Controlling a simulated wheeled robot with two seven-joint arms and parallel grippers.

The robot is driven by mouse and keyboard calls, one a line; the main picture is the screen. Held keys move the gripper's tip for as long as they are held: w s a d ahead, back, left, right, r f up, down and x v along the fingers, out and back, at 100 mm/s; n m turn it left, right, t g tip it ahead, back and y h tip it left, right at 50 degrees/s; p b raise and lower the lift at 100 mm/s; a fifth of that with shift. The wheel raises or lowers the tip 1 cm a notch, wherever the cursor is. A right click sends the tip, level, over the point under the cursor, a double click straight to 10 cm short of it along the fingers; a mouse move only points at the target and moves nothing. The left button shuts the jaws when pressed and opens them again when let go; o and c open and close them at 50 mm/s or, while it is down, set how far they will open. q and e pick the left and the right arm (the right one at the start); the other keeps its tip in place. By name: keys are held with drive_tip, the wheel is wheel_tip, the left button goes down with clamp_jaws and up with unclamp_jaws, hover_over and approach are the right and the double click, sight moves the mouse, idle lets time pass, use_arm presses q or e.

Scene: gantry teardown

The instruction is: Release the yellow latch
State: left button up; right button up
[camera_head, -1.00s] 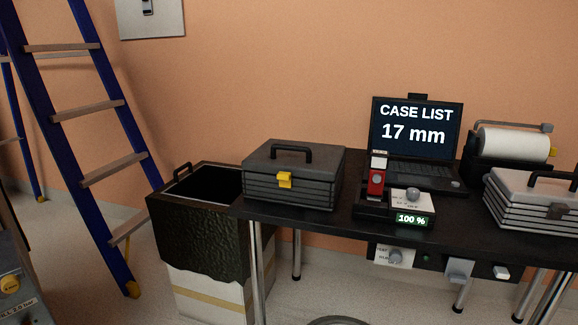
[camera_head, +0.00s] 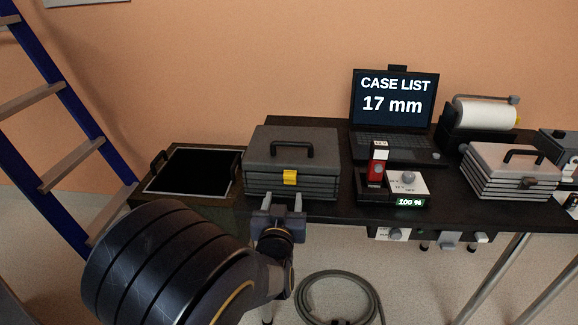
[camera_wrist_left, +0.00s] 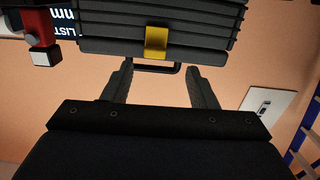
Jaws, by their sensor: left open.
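The yellow latch (camera_head: 290,177) is on the front face of a dark grey ribbed case (camera_head: 292,150) with a black top handle, at the left end of the black table. My left gripper (camera_head: 284,200) is open and empty, just in front of and below the latch in the head view. In the left wrist view the latch (camera_wrist_left: 157,42) lies beyond the two spread fingertips (camera_wrist_left: 160,80), roughly centred between them, with a gap. The latch appears flat against the case. My right gripper is not in view.
A red and black device (camera_head: 378,168) with a 100 % display stands right of the case, before a laptop (camera_head: 393,110). A light grey case (camera_head: 510,172) and a paper roll (camera_head: 484,115) are further right. A dark bin (camera_head: 150,186) and blue ladder (camera_head: 62,150) are left. A hose (camera_head: 340,298) lies below.

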sight(289, 176)
use_arm(q)
drive_tip(key=shift+t, duration=0.3)
drive_tip(key=w, duration=0.5)
drive_tip(key=w+r, duration=0.1)
drive_tip(key=w, duration=0.1)
drive_tip(key=shift+w+d, duration=0.35)
drive_tip(key=shift+w, duration=0.05)
drive_tip(key=c, duration=1)
drive_tip(key=shift+f+b, duration=0.25)
drive_tip(key=shift+b, duration=0.35)
drive_tip(key=f+t+b, duration=0.1)
drive_tip(key=t+b, duration=0.1)
drive_tip(key=b, duration=0.4)
drive_tip(key=s+t+b, duration=0.1)
drive_tip(key=t+b, duration=0.1)
drive_tip(key=b, duration=0.5)
drive_tip(key=s+f+t+b, duration=0.1)
drive_tip(key=t+b, duration=0.1)
drive_tip(key=b, duration=0.4)
drive_tip(key=shift+f+t+b, duration=0.3)
drive_tip(key=shift+b, duration=0.05)
drive_tip(key=shift+r+t+b, duration=0.2)
drive_tip(key=shift+t+b, duration=0.1)
drive_tip(key=shift+b, duration=0.15)
